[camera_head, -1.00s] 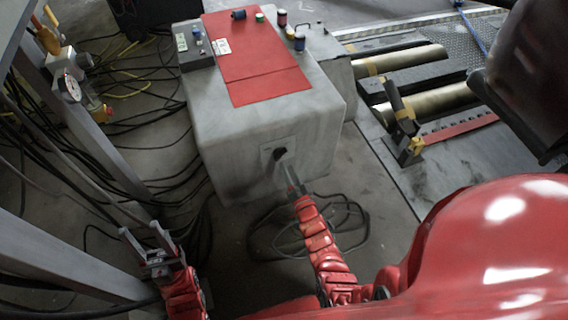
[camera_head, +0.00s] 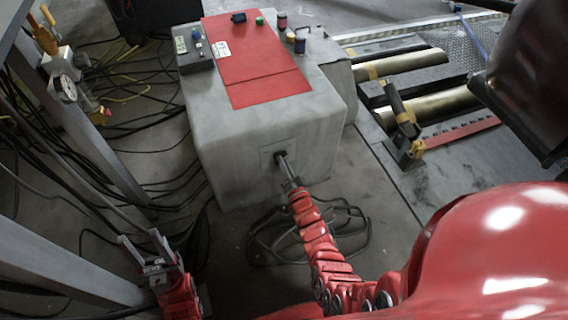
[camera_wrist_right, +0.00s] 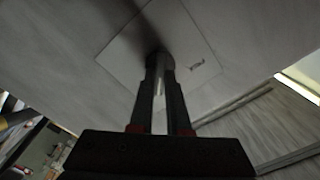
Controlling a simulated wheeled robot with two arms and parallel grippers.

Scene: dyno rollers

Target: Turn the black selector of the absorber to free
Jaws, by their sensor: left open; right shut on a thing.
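The absorber (camera_head: 235,155) is a grey box with a red top sheet. A pale square plate (camera_head: 270,148) is on its front face, with the small black selector (camera_head: 279,155) on it. My right gripper (camera_head: 283,163) is at the plate, shut on the selector. In the right wrist view, the fingers of my right gripper (camera_wrist_right: 160,68) close around the dark selector (camera_wrist_right: 158,54) in front of the plate (camera_wrist_right: 120,60). A small mark shows on the plate, too small to read. The selector is mostly hidden by the fingers. My left gripper (camera_head: 146,246) is open and empty at lower left.
Several small cylinders and a control box (camera_head: 194,47) stand on top of the absorber. Black cables (camera_head: 150,150) cover the floor at left, beside a grey metal frame (camera_head: 85,125). Rollers (camera_head: 430,103) lie at right. A coiled cable (camera_head: 345,222) lies below the absorber.

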